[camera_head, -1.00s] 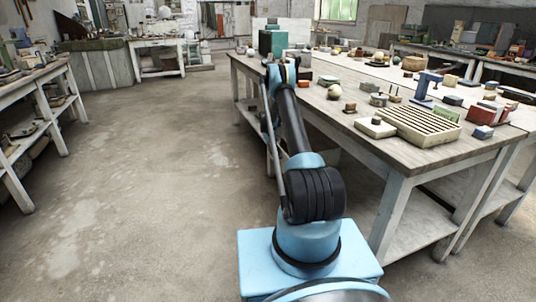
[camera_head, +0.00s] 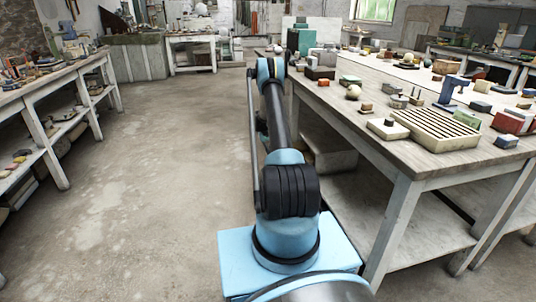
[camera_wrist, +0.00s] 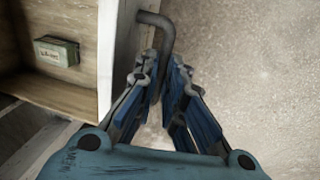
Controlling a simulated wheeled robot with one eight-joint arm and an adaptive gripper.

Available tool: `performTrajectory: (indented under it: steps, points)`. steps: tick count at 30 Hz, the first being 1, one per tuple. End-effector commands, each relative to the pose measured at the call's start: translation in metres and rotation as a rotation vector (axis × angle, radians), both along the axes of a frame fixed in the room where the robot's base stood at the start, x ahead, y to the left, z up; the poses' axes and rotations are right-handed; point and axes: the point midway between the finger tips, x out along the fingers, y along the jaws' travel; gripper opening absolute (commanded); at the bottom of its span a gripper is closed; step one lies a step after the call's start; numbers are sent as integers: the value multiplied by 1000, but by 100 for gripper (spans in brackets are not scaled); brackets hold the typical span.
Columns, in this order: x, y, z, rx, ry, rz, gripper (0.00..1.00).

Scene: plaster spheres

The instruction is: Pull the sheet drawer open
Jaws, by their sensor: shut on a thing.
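In the wrist view, the sheet drawer's pale front panel (camera_wrist: 113,62) stands upright left of my gripper, seen from above. A dark grey bent bar handle (camera_wrist: 166,33) juts from the panel. My gripper (camera_wrist: 163,66), with blue and grey fingers, is shut on the handle. The drawer stands open: its wooden inside (camera_wrist: 68,95) shows behind the panel. A small green tin (camera_wrist: 57,51) with a pale label lies in it. In the head view my arm hides the gripper, and I cannot make out the drawer clearly.
The long workbench (camera_head: 393,155) stands right of my arm, with blocks, spheres and a slotted tray (camera_head: 437,128) on top. Another bench (camera_head: 50,85) runs along the left. The concrete floor (camera_head: 170,170) between them is clear.

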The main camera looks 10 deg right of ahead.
Motion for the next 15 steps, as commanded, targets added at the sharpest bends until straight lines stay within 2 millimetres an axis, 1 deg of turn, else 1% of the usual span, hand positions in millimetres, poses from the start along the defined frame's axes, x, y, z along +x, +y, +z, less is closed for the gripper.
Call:
performTrajectory:
  steps: [7,8,9,10,11,15]
  points:
    - [1,-3,0,0,-2,-1,0]
    - [1,-3,0,0,-2,-2,12]
    - [1,-3,0,0,-2,-2,21]
    - [1,-3,0,0,-2,-2,28]
    - [1,-4,0,0,-2,-2,30]
    - [0,-4,0,0,-2,-3,30]
